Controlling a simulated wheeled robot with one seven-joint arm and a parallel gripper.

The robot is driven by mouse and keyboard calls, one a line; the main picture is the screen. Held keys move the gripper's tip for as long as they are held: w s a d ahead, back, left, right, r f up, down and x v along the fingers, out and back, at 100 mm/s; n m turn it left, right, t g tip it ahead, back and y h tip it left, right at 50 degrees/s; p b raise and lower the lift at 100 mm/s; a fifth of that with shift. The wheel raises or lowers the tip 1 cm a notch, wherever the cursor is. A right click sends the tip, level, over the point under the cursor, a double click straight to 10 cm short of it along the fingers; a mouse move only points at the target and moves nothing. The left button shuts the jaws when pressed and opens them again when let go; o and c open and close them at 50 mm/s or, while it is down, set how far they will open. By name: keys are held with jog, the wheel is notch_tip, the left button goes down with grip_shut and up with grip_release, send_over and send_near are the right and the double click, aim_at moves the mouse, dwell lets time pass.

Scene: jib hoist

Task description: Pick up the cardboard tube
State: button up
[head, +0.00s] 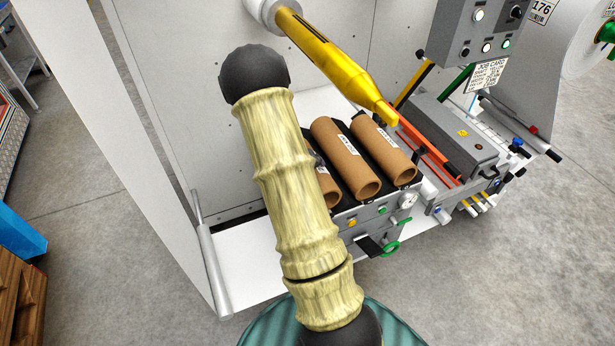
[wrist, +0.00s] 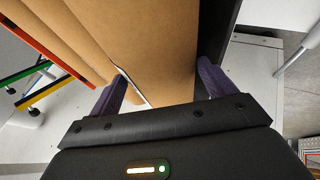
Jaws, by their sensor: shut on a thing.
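Several brown cardboard tubes lie side by side in a dark rack. In the head view the right tube (head: 384,148) and the middle tube (head: 345,158) show clearly with white labels. The left tube (head: 327,187) is mostly hidden behind my arm. In the wrist view my gripper (wrist: 160,88) has its purple fingers on both sides of a cardboard tube (wrist: 160,45), shut on it. This appears to be the left tube. A white label edge shows beside the left finger. I cannot tell whether the tube is clear of the rack. My gripper is hidden in the head view.
A yellow tapered jib arm (head: 335,65) reaches out over the tubes from the white wall panel. A grey machine (head: 445,135) with orange bars and a control box (head: 478,30) stands at the right. A white upright panel (head: 120,120) is at the left. Grey floor is open in front.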

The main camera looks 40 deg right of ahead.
notch_tip(320, 180, up, 8)
jog(key=shift+f+p, duration=0.2)
jog(key=shift+p, duration=0.45)
jog(key=w+a+f+n+t, duration=0.1)
jog(key=w+a+n, duration=0.1)
jog(key=a, duration=1.1)
jog(key=w+a+f+n+t+y, duration=0.1)
jog(key=w+a, duration=0.3)
jog(key=a, duration=1)
jog(key=shift+a+n, duration=0.25)
jog(key=shift+n, duration=0.15)
jog(key=shift+f, duration=0.15)
jog(key=shift+a, duration=0.1)
